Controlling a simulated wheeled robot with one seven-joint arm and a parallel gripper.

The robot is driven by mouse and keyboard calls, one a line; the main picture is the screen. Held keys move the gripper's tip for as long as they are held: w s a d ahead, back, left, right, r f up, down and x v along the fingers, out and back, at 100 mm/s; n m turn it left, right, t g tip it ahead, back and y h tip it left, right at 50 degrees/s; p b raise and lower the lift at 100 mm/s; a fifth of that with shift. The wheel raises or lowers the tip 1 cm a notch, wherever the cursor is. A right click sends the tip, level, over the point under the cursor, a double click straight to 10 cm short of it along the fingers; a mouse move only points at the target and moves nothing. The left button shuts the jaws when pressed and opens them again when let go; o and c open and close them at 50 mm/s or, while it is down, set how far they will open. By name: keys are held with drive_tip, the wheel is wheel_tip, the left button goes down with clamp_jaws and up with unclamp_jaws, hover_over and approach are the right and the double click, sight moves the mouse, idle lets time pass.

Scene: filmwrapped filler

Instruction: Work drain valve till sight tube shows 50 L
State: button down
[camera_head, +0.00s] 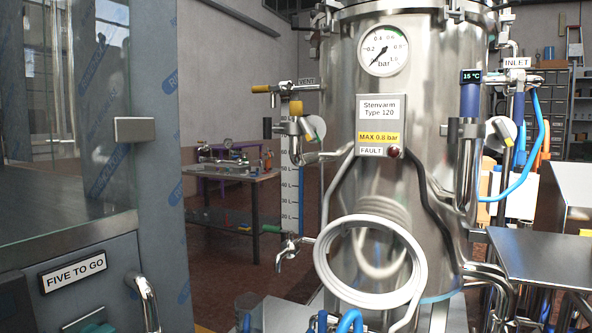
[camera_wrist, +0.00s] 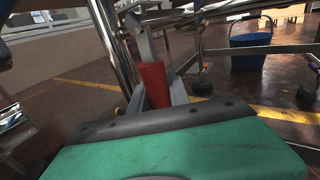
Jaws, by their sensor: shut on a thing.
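The steel vessel (camera_head: 450,200) fills the middle of the head view. Its sight tube (camera_head: 291,190) stands upright at the left beside a scale marked in litres; I cannot read the liquid level surely. A tap (camera_head: 288,250) with a green lever (camera_head: 270,229) sits near the tube's foot, its spout pointing down. My gripper (camera_wrist: 158,97) shows only in the wrist view. Its grey fingers are close around a red sleeve (camera_wrist: 152,84) on a metal bar and appear shut on it. I cannot tell which valve, if any, this sleeve belongs to.
A blue bucket (camera_wrist: 250,45) stands under a table frame. A coiled white hose (camera_head: 419,268) hangs before the vessel. A film-wrapped cabinet (camera_head: 160,220) blocks the left; a workbench (camera_head: 230,172) stands behind.

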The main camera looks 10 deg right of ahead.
drive_tip(key=s+d+r+n+g+h+p, duration=0.2)
drive_tip(key=d+n+g+p, duration=0.4)
drive_tip(key=p, duration=0.6)
drive_tip(key=shift+s+r+n+h, duration=0.2)
drive_tip(key=shift+s+n+h, duration=0.4)
drive_tip(key=shift+s+n, duration=0.4)
drive_tip(key=shift+d, duration=0.1)
idle(5.7)
